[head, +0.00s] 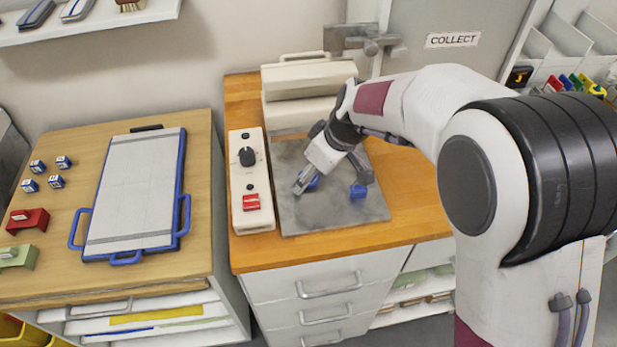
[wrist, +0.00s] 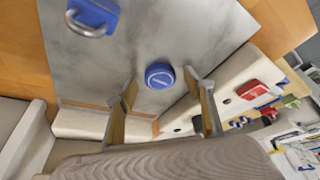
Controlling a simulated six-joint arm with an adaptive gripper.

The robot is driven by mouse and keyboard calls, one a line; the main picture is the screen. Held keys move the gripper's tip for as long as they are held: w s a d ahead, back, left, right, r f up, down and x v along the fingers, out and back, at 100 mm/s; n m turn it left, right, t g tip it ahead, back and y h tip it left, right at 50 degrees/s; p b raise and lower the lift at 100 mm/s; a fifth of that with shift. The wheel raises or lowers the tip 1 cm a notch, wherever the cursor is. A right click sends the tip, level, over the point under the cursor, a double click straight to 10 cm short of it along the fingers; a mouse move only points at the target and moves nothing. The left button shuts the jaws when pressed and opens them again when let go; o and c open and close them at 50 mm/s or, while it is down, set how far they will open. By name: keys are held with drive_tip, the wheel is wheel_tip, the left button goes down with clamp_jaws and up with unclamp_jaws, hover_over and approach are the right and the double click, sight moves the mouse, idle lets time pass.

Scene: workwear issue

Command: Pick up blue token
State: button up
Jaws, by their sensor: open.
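The blue token (wrist: 159,75) is a small round disc with pale lettering, lying on the grey metal plate (wrist: 145,40). It shows between and just beyond my two open fingertips in the wrist view. In the head view the blue token (head: 313,182) is partly hidden by my gripper (head: 332,180), which is over the plate. My gripper also shows in the wrist view (wrist: 163,86), with its fingers spread and nothing held between them.
A blue piece with a metal loop (wrist: 94,16) lies on the plate, right of the token in the head view (head: 358,191). A white control box (head: 239,180) with a knob and red switch borders the plate. A white press (head: 305,85) stands behind. A blue-handled board (head: 135,190) lies left.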

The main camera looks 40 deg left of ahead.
drive_tip(key=shift+c, duration=0.4)
drive_tip(key=c, duration=1)
drive_tip(key=shift+r, duration=5.05)
